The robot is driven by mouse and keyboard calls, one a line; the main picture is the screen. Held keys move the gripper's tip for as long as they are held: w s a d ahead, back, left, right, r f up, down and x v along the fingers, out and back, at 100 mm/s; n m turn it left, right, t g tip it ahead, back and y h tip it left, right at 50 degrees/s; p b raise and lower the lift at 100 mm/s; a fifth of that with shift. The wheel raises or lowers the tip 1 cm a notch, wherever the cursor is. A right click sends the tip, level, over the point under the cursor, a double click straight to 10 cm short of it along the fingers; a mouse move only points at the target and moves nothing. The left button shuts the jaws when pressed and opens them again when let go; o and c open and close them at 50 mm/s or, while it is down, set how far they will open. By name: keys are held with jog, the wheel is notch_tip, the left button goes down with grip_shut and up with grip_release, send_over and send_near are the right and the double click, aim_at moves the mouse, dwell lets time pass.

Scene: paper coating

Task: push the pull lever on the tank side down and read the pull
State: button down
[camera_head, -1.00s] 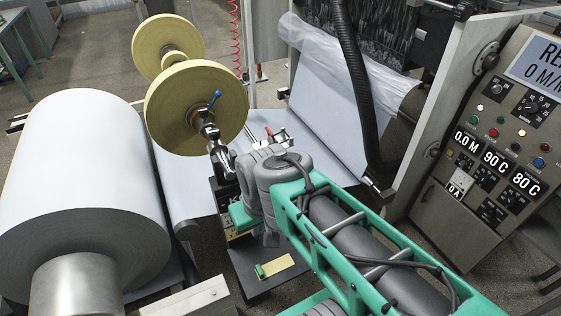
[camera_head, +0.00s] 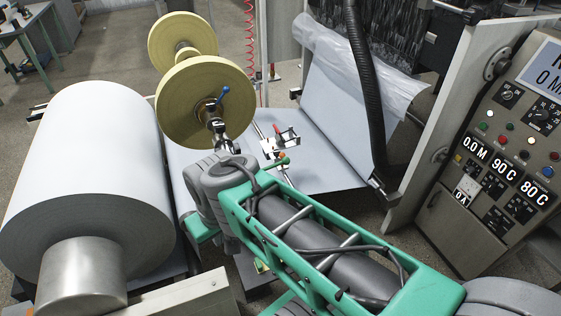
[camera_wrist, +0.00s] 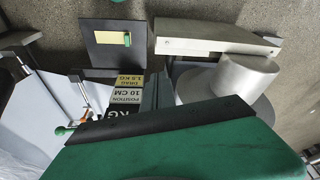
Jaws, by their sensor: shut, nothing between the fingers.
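In the head view a lever with a green knob (camera_head: 284,160) shows just behind my wrist, beside a red-handled fitting (camera_head: 277,132) on the flat sheet. In the wrist view a green-knobbed lever (camera_wrist: 63,130) shows at the left, near an orange-tipped rod (camera_wrist: 84,113). Labels (camera_wrist: 128,90) for drag, position and KG stand beside it; the KG reading is cut off by my gripper. My gripper (camera_wrist: 160,122) is shut and empty, across the lower wrist view, seemingly close to the labels; contact cannot be told. In the head view my arm hides its fingertips. I cannot tell which lever is the tank-side one.
A black hose (camera_head: 367,95) hangs centrally. A control panel (camera_head: 500,160) stands right. A dark plate (camera_wrist: 108,55) lies ahead in the wrist view.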

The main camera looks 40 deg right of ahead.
jog(key=w+d+r+p, duration=0.3)
jog(key=w+d+r, duration=0.1)
jog(key=w+d, duration=0.15)
jog(key=n+y+p, duration=0.2)
jog(key=n+p, duration=0.4)
jog(key=n, duration=0.1)
send_near(288, 158)
jog(key=shift+w+a+f+g, duration=0.15)
jog(key=shift+a+f+g, duration=0.05)
jog(key=shift+f+g, duration=0.15)
jog(key=shift+b+x, duration=2.2)
jog(key=shift+x, duration=1.25)
jog(key=shift+w+d, duration=0.1)
jog(key=shift+w, duration=0.05)
